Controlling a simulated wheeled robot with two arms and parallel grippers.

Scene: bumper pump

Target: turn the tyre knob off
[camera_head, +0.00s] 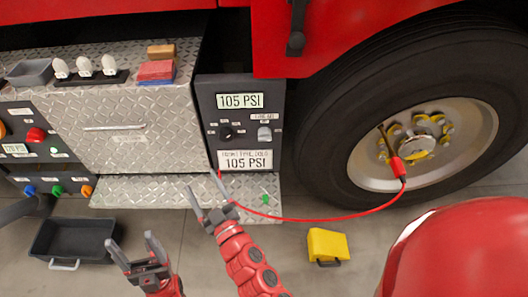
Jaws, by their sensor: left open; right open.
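A dark control panel (239,118) on the truck's side carries a 105 PSI display at its top and a second 105 PSI label at its bottom. Between them are a small black knob (226,132) and a light grey knob or switch (264,134). Their small labels are too blurred to read, so I cannot tell which is the tyre knob or its setting. My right gripper (201,182) is open and empty, below and left of the panel, apart from the knobs. My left gripper (129,240) is open and empty, lower and further left.
A red hose (310,219) runs from near my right gripper to a red connector (397,166) at the wheel (430,140). A yellow chock (327,245) and a black tray (72,240) lie on the floor. A metal step (150,190) juts out below the drawer (125,125).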

